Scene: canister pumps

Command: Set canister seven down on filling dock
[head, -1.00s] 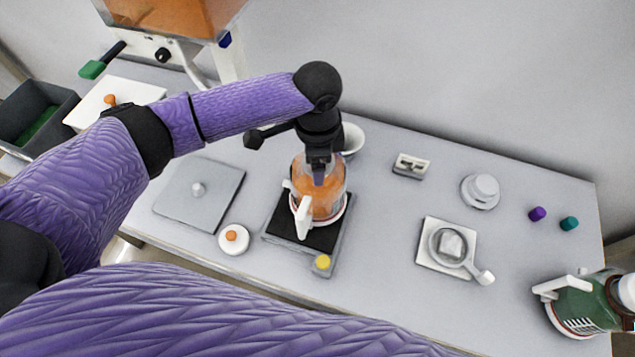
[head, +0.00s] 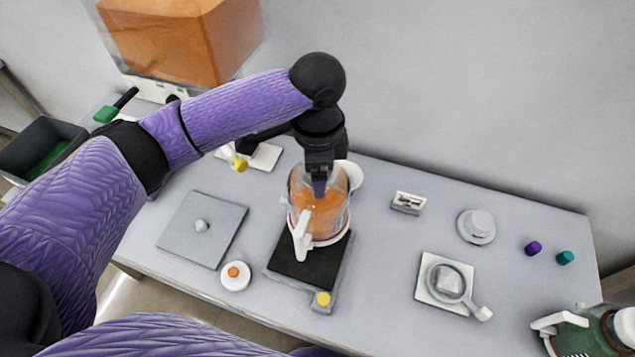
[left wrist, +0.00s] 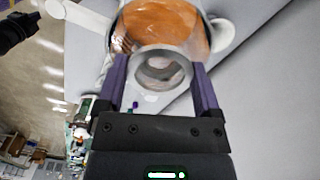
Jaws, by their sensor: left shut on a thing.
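A clear canister with orange contents and a white handle (head: 320,208), which I take for canister seven, hangs upright from my left gripper (head: 319,180). The gripper is shut on the canister's top neck; the left wrist view shows both fingers (left wrist: 160,88) on either side of the round neck (left wrist: 163,68). The canister's base overlaps the far end of a black pad (head: 308,262) with a yellow button; I cannot tell whether it touches. I cannot tell which fixture is the filling dock. A white plate (head: 264,158) lies behind, partly hidden by my arm. My right gripper is out of view.
A white bowl (head: 352,174) is just behind the canister.

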